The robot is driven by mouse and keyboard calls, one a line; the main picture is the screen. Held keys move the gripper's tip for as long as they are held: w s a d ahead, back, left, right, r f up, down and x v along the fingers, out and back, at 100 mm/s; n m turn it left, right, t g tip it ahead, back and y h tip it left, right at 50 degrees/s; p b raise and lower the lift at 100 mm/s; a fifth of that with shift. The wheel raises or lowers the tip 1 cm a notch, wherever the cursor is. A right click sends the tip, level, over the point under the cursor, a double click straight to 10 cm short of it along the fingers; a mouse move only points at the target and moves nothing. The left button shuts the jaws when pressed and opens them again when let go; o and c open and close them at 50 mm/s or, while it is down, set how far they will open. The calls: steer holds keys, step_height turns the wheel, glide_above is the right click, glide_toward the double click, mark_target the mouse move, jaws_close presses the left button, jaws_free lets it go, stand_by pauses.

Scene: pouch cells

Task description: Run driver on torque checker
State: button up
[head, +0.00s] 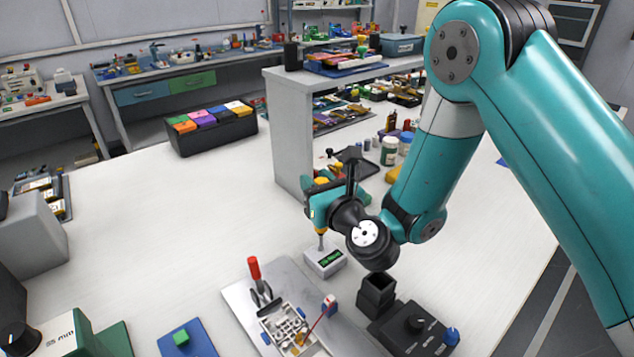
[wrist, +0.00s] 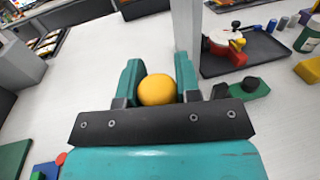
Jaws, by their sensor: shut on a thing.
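The driver shows a yellow round cap (wrist: 157,90) in the wrist view, seen from above between the two teal fingers. In the head view a yellow lower part and thin shank of the driver (head: 320,234) stick out below my gripper (head: 320,203). My gripper is shut on the driver, which points down, roughly upright. The torque checker (head: 325,261) is a small pale box with a dark display showing green characters. The driver's tip is at the top of the checker; I cannot tell whether it touches. The checker is hidden in the wrist view.
A grey plate (head: 240,301) with a red-handled clamp (head: 254,270) and a pale fixture (head: 291,328) lies in front. A black holder (head: 376,293) stands close right of the checker. A grey shelf post (head: 292,135) rises behind my gripper.

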steer(key=shift+f+b, duration=0.5)
steer(key=shift+b, duration=0.2)
stand_by(0.8)
steer(key=shift+r, duration=0.15)
step_height(320, 180, up, 7)
steer(key=p, duration=0.6)
steer(key=shift+p, duration=0.35)
stand_by(1.7)
